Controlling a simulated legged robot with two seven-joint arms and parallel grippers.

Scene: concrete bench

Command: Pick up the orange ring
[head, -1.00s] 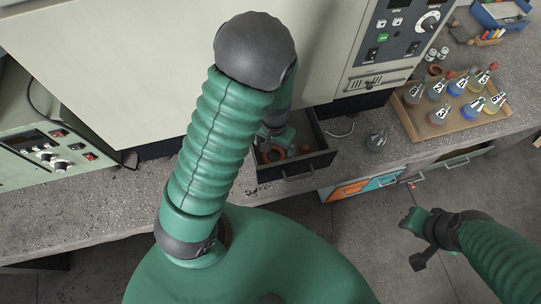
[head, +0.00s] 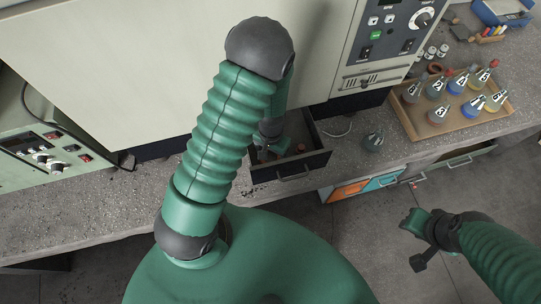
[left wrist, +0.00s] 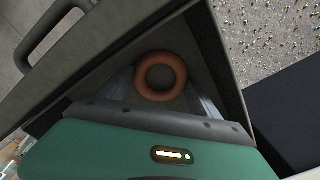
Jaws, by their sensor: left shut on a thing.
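The orange ring (left wrist: 161,76) lies flat to view between the two fingers of my left gripper (left wrist: 160,90) in the left wrist view. The fingers are shut on it, inside the open drawer (left wrist: 85,72). In the head view, my left gripper (head: 273,146) reaches down into the drawer (head: 290,172) below the large cabinet, and the ring is hard to make out there. My right gripper (head: 412,224) hangs over the floor at the lower right, away from the drawer; its finger opening is not clear.
A small flask (head: 374,141) stands on the bench right of the drawer. A tray (head: 418,133) of several labelled flasks is farther right. A small reddish thing (head: 300,148) is in the drawer. The cabinet (head: 150,60) rises close behind my left arm.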

